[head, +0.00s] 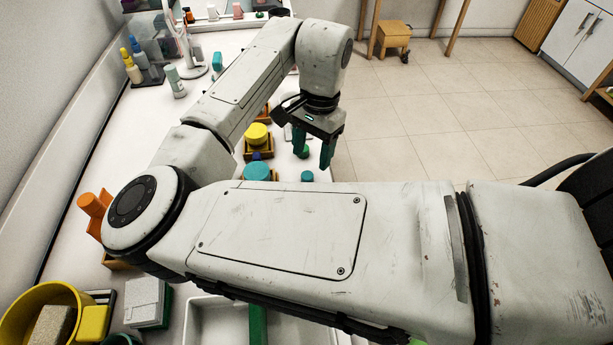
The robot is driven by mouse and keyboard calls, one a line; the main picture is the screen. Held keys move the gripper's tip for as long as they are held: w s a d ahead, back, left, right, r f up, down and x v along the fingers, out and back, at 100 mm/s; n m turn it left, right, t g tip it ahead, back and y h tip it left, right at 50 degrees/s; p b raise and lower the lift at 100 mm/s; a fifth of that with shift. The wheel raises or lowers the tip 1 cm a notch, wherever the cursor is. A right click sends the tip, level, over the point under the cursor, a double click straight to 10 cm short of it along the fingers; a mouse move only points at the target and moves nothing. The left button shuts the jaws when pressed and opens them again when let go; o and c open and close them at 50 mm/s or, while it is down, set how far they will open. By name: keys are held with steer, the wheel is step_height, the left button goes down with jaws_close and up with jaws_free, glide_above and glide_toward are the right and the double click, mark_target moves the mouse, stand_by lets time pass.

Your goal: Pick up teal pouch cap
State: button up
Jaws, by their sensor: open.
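My gripper (313,152) hangs from the wrist with its dark green fingers apart and pointing down, near the table's right edge. Nothing shows between the fingers. A small teal piece (307,176) lies just below and in front of the fingers, partly cut off by my forearm. A wider round teal piece (257,171) sits to its left, in or on a wooden holder. Another teal item (217,61) stands farther back. I cannot tell which of these is the teal pouch cap, and no pouch is clearly visible. My arm hides much of the middle of the table.
A yellow round piece (257,133) sits in a wooden holder left of the gripper. An orange piece (94,204), a yellow bowl (62,292) and a white tray (200,318) are at the near left. Bottles (132,68) stand at the back left. Open floor lies to the right.

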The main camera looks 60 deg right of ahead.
mark_target(308, 175)
steer(key=shift+a+f, duration=0.25)
steer(key=shift+f, duration=0.65)
steer(key=shift+a+f, duration=0.25)
steer(key=shift+f, duration=0.6)
steer(key=shift+a+f, duration=0.25)
steer(key=shift+f, duration=0.65)
steer(key=shift+c, duration=0.2)
jaws_close()
